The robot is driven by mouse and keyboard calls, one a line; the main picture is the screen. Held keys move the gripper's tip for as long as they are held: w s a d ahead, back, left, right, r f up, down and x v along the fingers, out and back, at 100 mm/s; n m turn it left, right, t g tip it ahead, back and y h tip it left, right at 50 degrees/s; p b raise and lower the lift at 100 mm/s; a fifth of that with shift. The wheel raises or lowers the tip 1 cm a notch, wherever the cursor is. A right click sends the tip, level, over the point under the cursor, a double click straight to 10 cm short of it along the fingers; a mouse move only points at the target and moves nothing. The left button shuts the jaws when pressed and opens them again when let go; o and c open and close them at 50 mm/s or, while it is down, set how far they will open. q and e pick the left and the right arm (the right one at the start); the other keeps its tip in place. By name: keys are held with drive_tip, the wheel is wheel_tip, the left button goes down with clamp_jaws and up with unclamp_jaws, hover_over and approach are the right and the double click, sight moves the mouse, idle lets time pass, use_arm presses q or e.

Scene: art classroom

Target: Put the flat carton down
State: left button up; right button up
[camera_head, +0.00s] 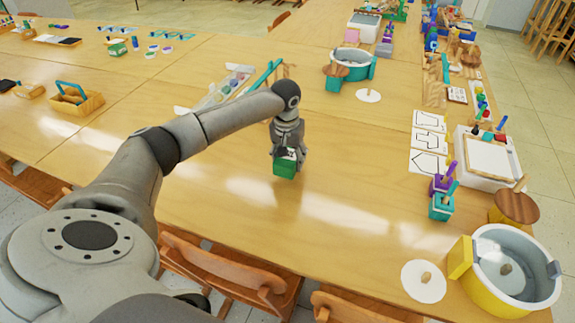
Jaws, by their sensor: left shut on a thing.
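My left gripper (286,146) points down over the middle of the near table. It is shut on a small green carton (285,167), which hangs below the fingers with its green side facing me. The carton's top is partly hidden by the fingers. From this view I cannot tell whether its underside touches the tabletop. The wooden table (220,193) is bare around the carton. My right gripper is not in view.
A grey-blue tub (350,62) stands behind the carton. A yellow tub (503,265), a white lid (424,281) and teal and purple blocks (440,207) stand at the right. White shape cards (428,164) lie farther back. Chairs (230,265) line the near edge.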

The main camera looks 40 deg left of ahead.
use_arm(q)
drive_tip(key=f, duration=0.2)
drive_tip(key=shift+s+a+f, duration=0.1)
drive_tip(key=shift+a+f, duration=0.15)
drive_tip(key=shift+f, duration=0.5)
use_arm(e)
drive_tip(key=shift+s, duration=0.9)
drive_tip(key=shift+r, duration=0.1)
use_arm(q)
drive_tip(key=o, duration=1)
drive_tip(key=shift+f, duration=0.1)
drive_tip(key=shift+o, duration=0.6)
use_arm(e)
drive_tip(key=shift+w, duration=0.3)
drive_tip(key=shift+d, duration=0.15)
